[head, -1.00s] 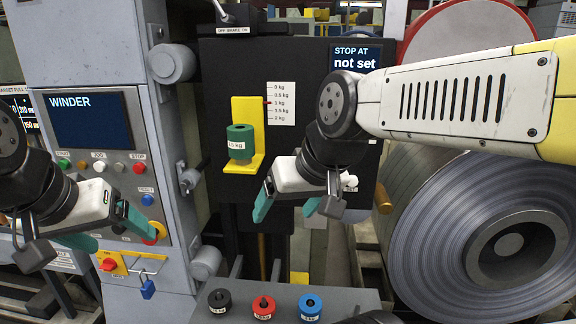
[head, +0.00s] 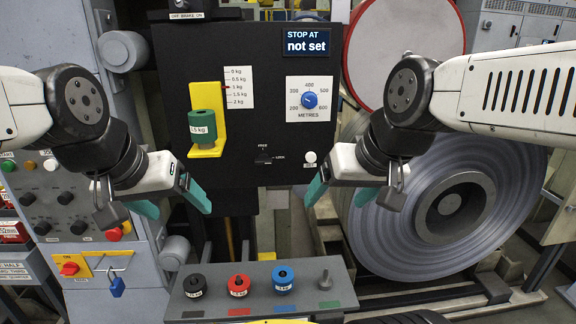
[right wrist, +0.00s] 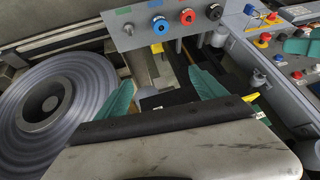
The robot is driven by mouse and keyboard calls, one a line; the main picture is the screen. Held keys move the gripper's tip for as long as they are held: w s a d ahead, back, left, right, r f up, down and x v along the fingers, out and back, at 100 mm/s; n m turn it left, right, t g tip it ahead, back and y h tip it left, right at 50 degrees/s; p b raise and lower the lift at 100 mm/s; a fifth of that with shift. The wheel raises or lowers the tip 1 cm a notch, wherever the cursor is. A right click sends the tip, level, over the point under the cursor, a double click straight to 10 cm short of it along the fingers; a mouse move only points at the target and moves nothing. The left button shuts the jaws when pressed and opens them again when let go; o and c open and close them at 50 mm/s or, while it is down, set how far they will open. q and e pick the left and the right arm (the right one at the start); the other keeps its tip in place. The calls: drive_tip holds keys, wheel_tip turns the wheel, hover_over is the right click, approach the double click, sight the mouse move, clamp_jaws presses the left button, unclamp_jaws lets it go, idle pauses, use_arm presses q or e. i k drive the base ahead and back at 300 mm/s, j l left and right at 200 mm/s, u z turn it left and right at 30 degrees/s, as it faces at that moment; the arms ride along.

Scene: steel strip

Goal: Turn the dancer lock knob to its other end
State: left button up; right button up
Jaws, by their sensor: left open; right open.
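A small dark knob (head: 264,159), which looks like the dancer lock knob, sits low on the black panel (head: 250,110). Tiny labels stand above it and to its right; the right one seems to read LOCK. Its bar looks roughly level, towards that label, but is too small to be sure. My right gripper (head: 342,195) is open and empty, below and right of the knob, apart from it. It also shows in the right wrist view (right wrist: 162,92), with nothing between its fingers. My left gripper (head: 172,203) is open and empty, to the left of the knob and lower.
A white button (head: 310,157) and a METRES dial (head: 309,99) are right of the knob. A yellow bracket (head: 207,152) holding a green weight (head: 202,125) juts out on its left. A steel coil (head: 385,225) stands right. A shelf (head: 255,308) holds several weights below.

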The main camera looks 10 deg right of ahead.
sight(264, 160)
drive_tip(key=k+j+z, duration=0.2)
drive_tip(key=j, duration=0.2)
drive_tip(key=k+j+z, duration=0.2)
drive_tip(key=j, duration=0.15)
drive_tip(key=k+j+z, duration=0.25)
drive_tip(key=i+j, duration=0.05)
drive_tip(key=j, duration=0.05)
